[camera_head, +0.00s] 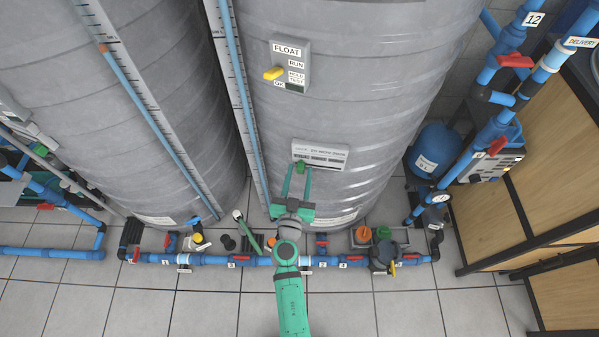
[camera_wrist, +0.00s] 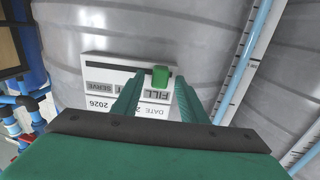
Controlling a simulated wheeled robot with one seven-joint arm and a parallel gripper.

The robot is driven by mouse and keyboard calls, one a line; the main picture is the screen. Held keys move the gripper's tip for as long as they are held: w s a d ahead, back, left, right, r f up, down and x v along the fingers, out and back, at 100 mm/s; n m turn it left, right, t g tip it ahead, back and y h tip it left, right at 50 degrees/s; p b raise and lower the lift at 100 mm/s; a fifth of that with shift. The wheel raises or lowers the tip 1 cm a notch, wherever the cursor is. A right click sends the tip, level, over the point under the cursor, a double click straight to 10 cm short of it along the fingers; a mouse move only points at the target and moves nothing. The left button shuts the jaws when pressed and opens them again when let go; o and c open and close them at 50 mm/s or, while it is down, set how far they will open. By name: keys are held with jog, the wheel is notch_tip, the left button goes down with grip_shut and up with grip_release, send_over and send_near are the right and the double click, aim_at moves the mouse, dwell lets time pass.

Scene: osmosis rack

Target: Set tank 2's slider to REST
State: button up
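The slider plate (camera_head: 322,155) is a pale panel low on the front of the right-hand tank (camera_head: 345,110). Its green slider knob (camera_head: 300,166) is at the plate's left end in the head view. In the wrist view the plate (camera_wrist: 97,62) appears turned over, and the knob (camera_wrist: 161,75) sits at the right end of the dark slot, by the FILL label. SERVE is at the other end; the middle label is mostly hidden by a finger. My gripper (camera_head: 298,172) is open, its fingertips (camera_wrist: 160,84) on either side of the knob, with gaps visible.
A FLOAT box (camera_head: 290,67) with a yellow lever is higher on the same tank. A ruled level gauge (camera_head: 238,90) runs down its left side. Blue pipes (camera_head: 210,260) with red valve handles cross the floor below. A blue vessel (camera_head: 432,150) stands at right.

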aim_at(318, 165)
jog(key=shift+w, duration=0.4)
grip_shut()
jog(key=d, duration=0.3)
jog(key=s+d, duration=0.1)
jog(key=d, duration=0.1)
jog(key=shift+d, duration=0.3)
grip_release()
